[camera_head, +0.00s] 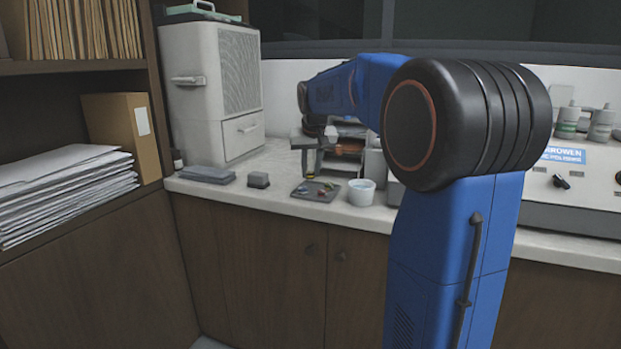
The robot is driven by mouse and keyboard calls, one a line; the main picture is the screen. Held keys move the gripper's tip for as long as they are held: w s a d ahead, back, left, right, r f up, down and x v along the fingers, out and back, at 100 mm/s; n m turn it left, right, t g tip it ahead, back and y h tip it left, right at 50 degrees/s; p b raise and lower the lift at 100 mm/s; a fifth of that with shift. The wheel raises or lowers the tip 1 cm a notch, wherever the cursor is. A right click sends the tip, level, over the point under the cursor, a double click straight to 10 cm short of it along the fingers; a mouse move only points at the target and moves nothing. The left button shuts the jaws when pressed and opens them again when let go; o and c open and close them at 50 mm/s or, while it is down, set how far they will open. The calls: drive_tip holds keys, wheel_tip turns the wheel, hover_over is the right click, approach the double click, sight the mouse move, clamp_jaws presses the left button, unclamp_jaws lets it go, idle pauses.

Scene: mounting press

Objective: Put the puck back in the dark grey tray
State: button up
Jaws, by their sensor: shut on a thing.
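The dark grey tray (327,196) lies flat on the light counter, left of the white cup. Several small coloured pieces sit in it. My gripper (315,165) is small and far off, pointing down behind the tray, in front of or beside the mounting press. It is shut on the puck, but the puck is too small and dark to make out apart from the fingers. The gripper appears above the counter and apart from the tray. My blue arm hides part of the counter to the right.
The press (343,160) stands behind the tray. A white cup (361,192) is close at the tray's right. A large grey cabinet unit (211,92) stands at the back left.

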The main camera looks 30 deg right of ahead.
sight(311, 178)
drive_tip(key=shift+f, duration=1.35)
drive_tip(key=shift+f, duration=0.15)
drive_tip(key=o, duration=0.7)
drive_tip(key=v, duration=1.2)
drive_tip(key=shift+s+a, duration=0.1)
drive_tip(key=shift+s, duration=0.05)
